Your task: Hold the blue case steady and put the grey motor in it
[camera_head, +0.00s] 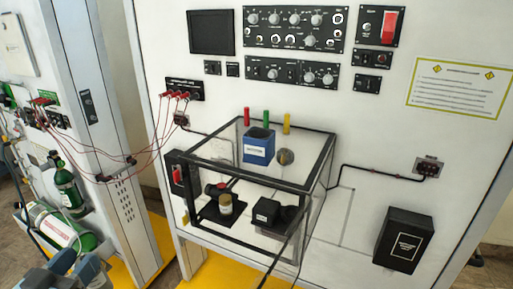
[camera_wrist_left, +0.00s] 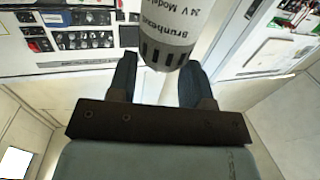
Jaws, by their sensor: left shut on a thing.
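A blue open-topped box with a white label, which looks like the blue case (camera_head: 258,147), stands on top of the black-framed clear box. My left gripper (camera_wrist_left: 158,78) is shut on the grey motor (camera_wrist_left: 168,32), a pale cylinder with black print and dark slots near its end. The motor sits between the two dark fingers in the left wrist view. In the head view, blue-grey parts of my left arm show at the lower left, well apart from the blue case; the motor is hard to make out there. My right gripper is not in view.
The clear box's black frame (camera_head: 247,180) surrounds several small devices. Red wires (camera_head: 128,160) run from the left cabinet to the panel. A black box (camera_head: 403,240) is mounted at the right.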

